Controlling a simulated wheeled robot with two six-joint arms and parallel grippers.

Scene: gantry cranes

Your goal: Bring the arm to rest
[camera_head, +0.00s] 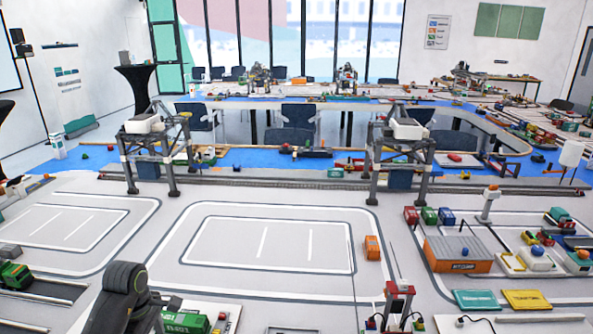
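My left arm (124,292) shows as a dark grey, rounded link at the lower left, rising from the bottom edge. A small dark part at its right side, just above a green container, may belong to the gripper. I cannot make out two fingertips, or whether they are open or shut. Nothing held can be made out. My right arm and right gripper are not in view.
A green container (186,322) lies close beside my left arm. A red model tower (399,303) stands at the front centre. Two gantry cranes (150,150) (399,150) stand behind. An orange container (372,247) sits on the otherwise clear middle mat (275,285).

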